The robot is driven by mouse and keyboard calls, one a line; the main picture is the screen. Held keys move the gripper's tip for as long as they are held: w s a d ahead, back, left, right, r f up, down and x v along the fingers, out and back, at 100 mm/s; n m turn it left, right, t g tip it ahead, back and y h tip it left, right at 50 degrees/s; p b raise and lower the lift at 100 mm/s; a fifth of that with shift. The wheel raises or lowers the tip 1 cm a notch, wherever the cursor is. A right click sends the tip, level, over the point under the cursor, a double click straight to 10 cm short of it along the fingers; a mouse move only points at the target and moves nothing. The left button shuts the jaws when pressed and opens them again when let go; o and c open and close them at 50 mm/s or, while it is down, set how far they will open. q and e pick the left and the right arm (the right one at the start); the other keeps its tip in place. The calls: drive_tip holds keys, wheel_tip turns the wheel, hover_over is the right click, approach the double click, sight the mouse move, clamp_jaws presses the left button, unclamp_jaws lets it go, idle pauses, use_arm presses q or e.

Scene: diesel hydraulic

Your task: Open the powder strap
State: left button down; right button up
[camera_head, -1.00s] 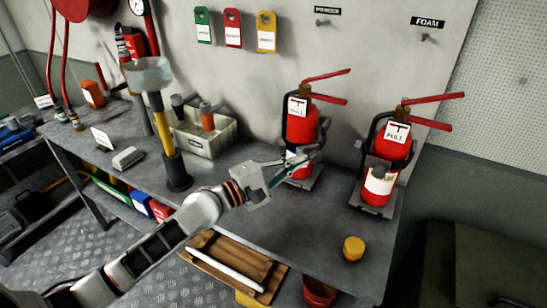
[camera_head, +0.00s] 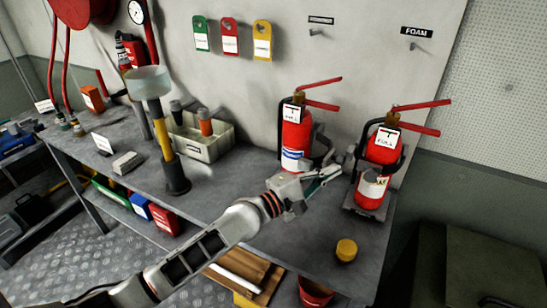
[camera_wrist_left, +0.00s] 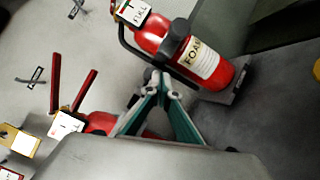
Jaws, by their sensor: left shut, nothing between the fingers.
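Two red fire extinguishers stand on the bench, each in a dark bracket. The left one (camera_head: 296,135) has a white and blue band. The right one (camera_head: 384,150) has a pale label that reads FOAM in the left wrist view (camera_wrist_left: 212,62). A dark strap (camera_head: 356,160) runs around the right one, with a dark buckle (camera_wrist_left: 181,45) at its front. A strap on the left one is hard to make out. My left gripper (camera_head: 338,168) is shut and empty, between the extinguishers and close to the right bracket. Its tips (camera_wrist_left: 158,82) appear apart from it. My right gripper is not visible.
A yellow cap (camera_head: 346,250) sits near the bench's front edge. A grey bin (camera_head: 205,145) and a yellow-handled tool (camera_head: 163,130) stand left. Hooks and coloured tags (camera_head: 230,38) are on the wall. The bench middle is clear.

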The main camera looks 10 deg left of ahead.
use_arm(q)
drive_tip(key=shift+w+d, duration=0.15)
drive_tip(key=shift+d, duration=0.25)
idle(0.4)
